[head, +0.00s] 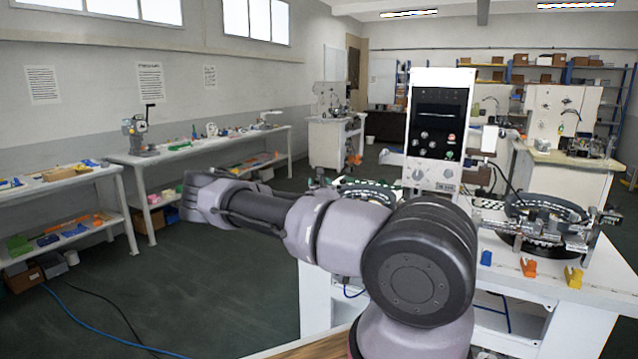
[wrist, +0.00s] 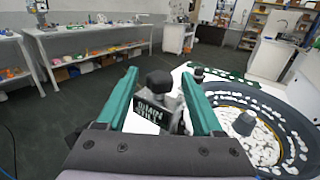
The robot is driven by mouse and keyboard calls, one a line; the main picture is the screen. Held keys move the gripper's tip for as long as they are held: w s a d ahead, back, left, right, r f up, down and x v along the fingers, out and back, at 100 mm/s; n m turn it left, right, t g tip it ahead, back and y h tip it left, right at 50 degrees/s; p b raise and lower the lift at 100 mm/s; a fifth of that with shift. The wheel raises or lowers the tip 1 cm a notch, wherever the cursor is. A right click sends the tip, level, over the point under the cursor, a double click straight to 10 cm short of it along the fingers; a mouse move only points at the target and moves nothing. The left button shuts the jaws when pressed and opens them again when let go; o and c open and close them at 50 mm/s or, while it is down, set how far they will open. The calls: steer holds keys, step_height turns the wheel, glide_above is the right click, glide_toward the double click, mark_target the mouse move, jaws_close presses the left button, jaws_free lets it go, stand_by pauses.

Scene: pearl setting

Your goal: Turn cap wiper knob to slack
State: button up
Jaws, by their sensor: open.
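In the wrist view my gripper (wrist: 159,74) is open, with one green finger on each side. A black knob (wrist: 159,82) on a grey metal mount shows between the fingers, with visible gaps on both sides. A dark label plate (wrist: 150,112) with white lettering sits just below the knob; I cannot read it surely. No wiper or slack mark can be made out. To the right is a round black feeder bowl (wrist: 295,128) holding white pieces around a grey cone.
In the head view a white control panel (head: 438,178) stands behind my arm on the white machine table (head: 585,290). A second round feeder (head: 540,228) is at right, near blue, orange and yellow blocks.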

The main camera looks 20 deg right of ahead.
steer(key=shift+w+d, duration=0.2)
steer(key=shift+w, duration=0.3)
jaws_close()
